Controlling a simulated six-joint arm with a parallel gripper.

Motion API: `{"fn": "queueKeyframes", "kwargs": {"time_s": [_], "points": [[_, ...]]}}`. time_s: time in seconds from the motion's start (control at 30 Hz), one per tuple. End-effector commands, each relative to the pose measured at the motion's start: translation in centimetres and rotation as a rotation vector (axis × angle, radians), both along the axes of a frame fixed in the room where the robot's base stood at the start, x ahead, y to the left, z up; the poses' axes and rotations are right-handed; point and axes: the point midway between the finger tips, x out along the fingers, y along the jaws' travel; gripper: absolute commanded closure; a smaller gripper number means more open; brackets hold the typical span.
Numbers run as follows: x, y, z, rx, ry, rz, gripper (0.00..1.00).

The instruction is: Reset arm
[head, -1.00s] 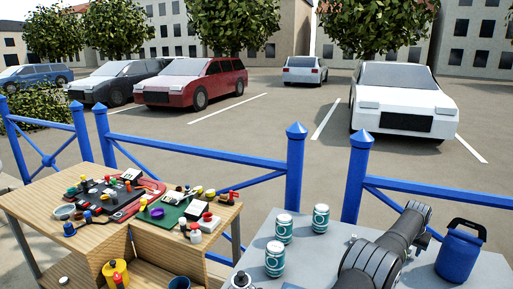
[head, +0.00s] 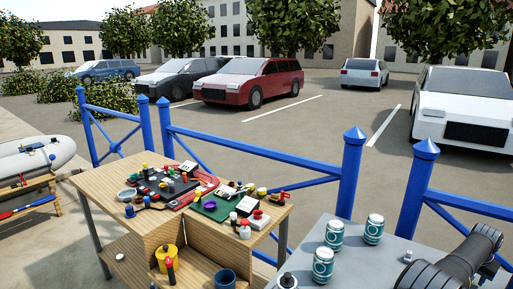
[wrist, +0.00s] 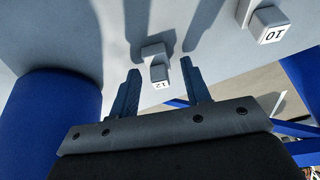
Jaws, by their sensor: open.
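My gripper (wrist: 158,95) shows in the wrist view with its two dark fingers apart and nothing held between them. It is over the grey table top (wrist: 215,70). A small grey block marked 12 (wrist: 157,65) stands on the table, seen between and beyond the fingertips. In the head view my dark arm reaches in at the lower right corner, over the grey table (head: 330,228). The gripper itself is outside the head view.
Several teal-and-white cans (head: 323,265) stand on the grey table. A cluttered wooden bench (head: 100,185) and blue railing (head: 352,180) are beyond.

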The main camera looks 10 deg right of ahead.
Motion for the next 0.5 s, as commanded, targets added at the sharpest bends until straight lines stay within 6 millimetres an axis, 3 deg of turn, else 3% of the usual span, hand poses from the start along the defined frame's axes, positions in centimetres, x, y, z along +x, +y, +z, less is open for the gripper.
{"fn": "queueKeyframes", "kwargs": {"time_s": [0.5], "points": [[-1.1,2.6,7.1,-0.001,0.0,0.0,0.56]]}}
